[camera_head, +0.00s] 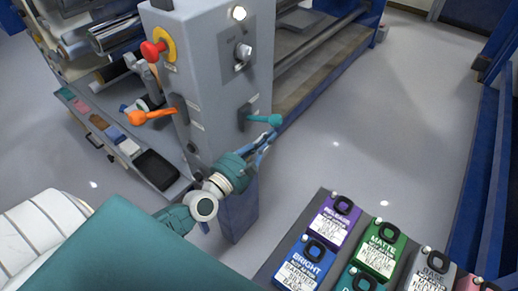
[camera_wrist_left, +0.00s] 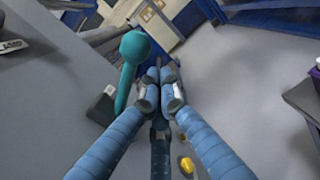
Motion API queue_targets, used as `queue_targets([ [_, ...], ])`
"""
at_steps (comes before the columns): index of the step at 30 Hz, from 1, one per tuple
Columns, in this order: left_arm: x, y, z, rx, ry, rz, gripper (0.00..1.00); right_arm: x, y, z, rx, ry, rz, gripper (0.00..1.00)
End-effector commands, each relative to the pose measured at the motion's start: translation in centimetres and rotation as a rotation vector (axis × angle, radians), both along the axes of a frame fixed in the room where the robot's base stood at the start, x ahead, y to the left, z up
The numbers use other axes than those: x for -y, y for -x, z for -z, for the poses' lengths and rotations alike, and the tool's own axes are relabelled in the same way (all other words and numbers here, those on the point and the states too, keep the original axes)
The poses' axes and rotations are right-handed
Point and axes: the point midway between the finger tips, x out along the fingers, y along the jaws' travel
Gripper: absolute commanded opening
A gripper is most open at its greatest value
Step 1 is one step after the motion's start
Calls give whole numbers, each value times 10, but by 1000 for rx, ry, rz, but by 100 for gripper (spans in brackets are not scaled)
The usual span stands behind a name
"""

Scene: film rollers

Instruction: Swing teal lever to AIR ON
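The teal lever (camera_head: 264,119) sticks out to the right from the side of the grey control cabinet, its round knob at the outer end. My left gripper (camera_head: 268,138) is just below the knob, with its blue fingers pointing up and right. In the left wrist view the lever (camera_wrist_left: 131,52) stands just left of the fingertips (camera_wrist_left: 160,76). The fingertips are together with nothing seen between them. The lever is outside the fingers; whether it touches them I cannot tell. The label by the lever is too small to read. My right gripper does not show.
The grey cabinet (camera_head: 208,75) carries an orange lever (camera_head: 150,115), a red knob (camera_head: 152,50) and a small selector switch (camera_head: 243,51). A tray of labelled cartridges (camera_head: 328,221) is at the lower right. The floor (camera_head: 360,130) right of the cabinet is clear.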

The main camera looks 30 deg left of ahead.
Motion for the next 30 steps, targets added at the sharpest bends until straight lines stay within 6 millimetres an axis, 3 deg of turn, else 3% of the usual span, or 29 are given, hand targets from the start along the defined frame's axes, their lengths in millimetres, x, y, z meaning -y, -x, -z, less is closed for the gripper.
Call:
queue_targets([
  [23,-1,0,-9,-12,89,-1,0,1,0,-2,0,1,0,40],
  [30,6,-2,7,-13,91,-1,0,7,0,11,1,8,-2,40],
])
